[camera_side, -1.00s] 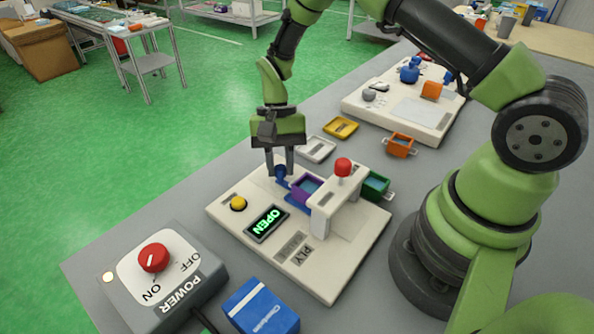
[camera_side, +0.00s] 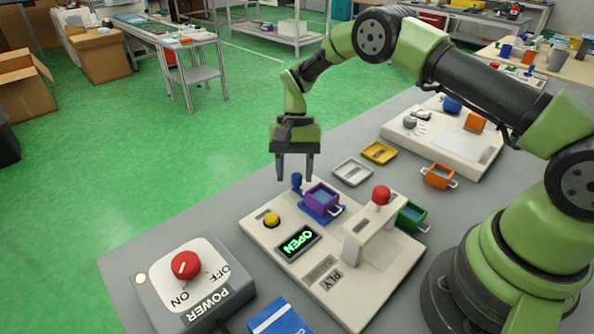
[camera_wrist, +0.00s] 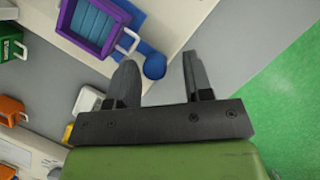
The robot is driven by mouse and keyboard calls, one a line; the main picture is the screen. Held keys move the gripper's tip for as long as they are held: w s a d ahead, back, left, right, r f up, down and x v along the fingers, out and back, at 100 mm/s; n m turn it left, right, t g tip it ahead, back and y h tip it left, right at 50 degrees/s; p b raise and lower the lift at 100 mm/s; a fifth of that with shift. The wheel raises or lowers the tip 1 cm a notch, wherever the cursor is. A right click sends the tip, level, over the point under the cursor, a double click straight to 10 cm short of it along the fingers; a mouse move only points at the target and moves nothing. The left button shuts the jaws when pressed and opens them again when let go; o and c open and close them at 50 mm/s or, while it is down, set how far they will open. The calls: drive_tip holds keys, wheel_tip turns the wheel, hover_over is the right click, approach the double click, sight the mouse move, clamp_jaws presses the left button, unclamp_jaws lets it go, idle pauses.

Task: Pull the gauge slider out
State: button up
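The gauge slider is a flat blue plate with a round blue knob (camera_side: 297,180) at its far end. A purple bin (camera_side: 321,196) sits on the plate, clear of the white bridge (camera_side: 372,228) with the red knob (camera_side: 381,195). In the wrist view the blue knob (camera_wrist: 154,66) and part of the purple bin (camera_wrist: 95,22) show. My gripper (camera_side: 295,177) is open and empty, its fingers apart at the blue knob. In the wrist view the knob appears between the fingertips (camera_wrist: 159,60); neither finger clearly touches it. The gauge display (camera_side: 298,242) reads OPEN.
A green bin (camera_side: 411,216) stands by the bridge's far side. A yellow tray (camera_side: 379,153), a white tray (camera_side: 352,172) and an orange bin (camera_side: 438,177) lie behind the gauge. A yellow button (camera_side: 271,220) is on the gauge base. The power box (camera_side: 190,285) stands front left.

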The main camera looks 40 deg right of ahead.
drive_tip(key=shift+s, duration=0.1)
drive_tip(key=v, duration=1)
drive_tip(key=s+a+r+n+t+h, duration=0.15)
drive_tip(key=s+r, duration=0.25)
drive_tip(key=r, duration=0.5)
drive_tip(key=s+r+n+t+y, duration=0.1)
drive_tip(key=s+r+t, duration=0.2)
drive_tip(key=s+r, duration=0.35)
drive_tip(key=s+r+n+t, duration=0.1)
drive_tip(key=s+t, duration=0.1)
drive_tip(key=s, duration=0.5)
drive_tip(key=s+a+r+n+t, duration=0.1)
drive_tip(key=s+t, duration=0.2)
drive_tip(key=s, duration=0.5)
drive_tip(key=shift+t+h, duration=0.35)
